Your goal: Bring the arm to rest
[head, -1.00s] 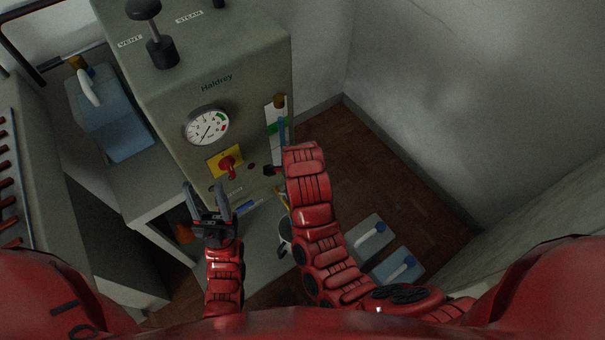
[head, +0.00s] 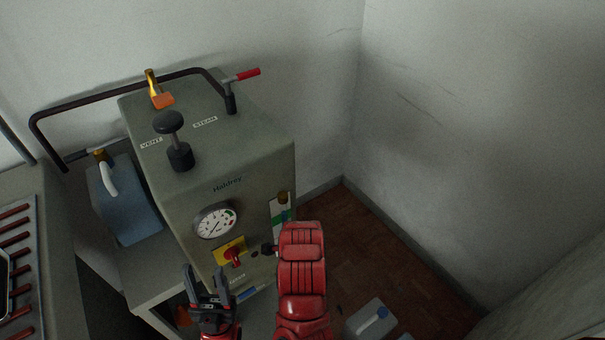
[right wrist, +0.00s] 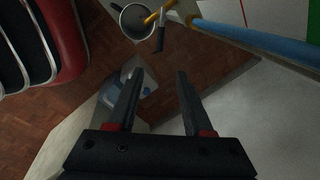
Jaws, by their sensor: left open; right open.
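My left gripper (head: 207,290) is in the lower part of the head view, in front of the lower front of the grey Haldrey boiler (head: 245,200). Its two dark fingers are apart and nothing is between them. In the right wrist view my right gripper (right wrist: 158,85) is open and empty, over the floor and a pale surface.
The boiler has a gauge (head: 215,221), a red knob on a yellow plate (head: 232,254), a black vent knob (head: 169,122) and a red-handled steam lever (head: 243,77). A blue jug (head: 128,205) stands left. A metal cup (right wrist: 136,22) and blue pipe (right wrist: 255,40) show near the right gripper.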

